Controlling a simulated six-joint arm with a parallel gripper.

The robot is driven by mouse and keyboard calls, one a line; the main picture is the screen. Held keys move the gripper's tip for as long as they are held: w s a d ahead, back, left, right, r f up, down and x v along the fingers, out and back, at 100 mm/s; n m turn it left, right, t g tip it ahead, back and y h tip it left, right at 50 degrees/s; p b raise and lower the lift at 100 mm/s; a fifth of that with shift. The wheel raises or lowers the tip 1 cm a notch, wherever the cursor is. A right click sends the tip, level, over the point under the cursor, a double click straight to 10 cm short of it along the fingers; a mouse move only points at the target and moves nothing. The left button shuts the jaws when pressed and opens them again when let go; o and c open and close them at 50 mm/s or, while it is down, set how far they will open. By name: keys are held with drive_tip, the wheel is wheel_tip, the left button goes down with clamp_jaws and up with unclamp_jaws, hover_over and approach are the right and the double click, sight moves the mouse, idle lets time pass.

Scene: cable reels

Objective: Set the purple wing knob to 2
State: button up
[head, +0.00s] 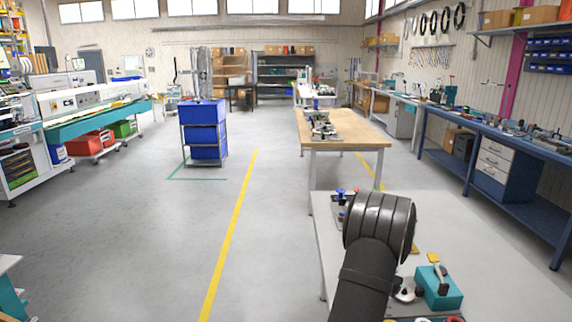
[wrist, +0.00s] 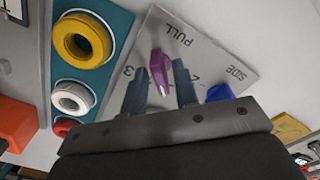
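The purple wing knob (wrist: 160,72) shows in the wrist view on a light grey plate (wrist: 205,52) whose markings appear upside down: "PULL", "SIDE", a 3 left of the knob and what looks like a 2 to its right. The knob's wing runs roughly up and down the picture; which number it points to is unclear. My gripper (wrist: 161,84) is open, one dark finger on each side of the knob with gaps showing. Whether the fingertips reach down to its level is hard to tell. In the head view my arm hides the knob and gripper.
A blue part (wrist: 220,93) sits right of the right finger. A teal board (wrist: 118,20) with yellow (wrist: 82,38), white and red rings lies left. An orange block (wrist: 15,122) is at lower left. In the head view, a teal box (head: 438,287) stands on the pale table.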

clamp_jaws()
drive_tip(key=m, duration=0.9)
drive_tip(key=shift+o, duration=0.6)
unclamp_jaws()
drive_tip(key=shift+r, duration=3.5)
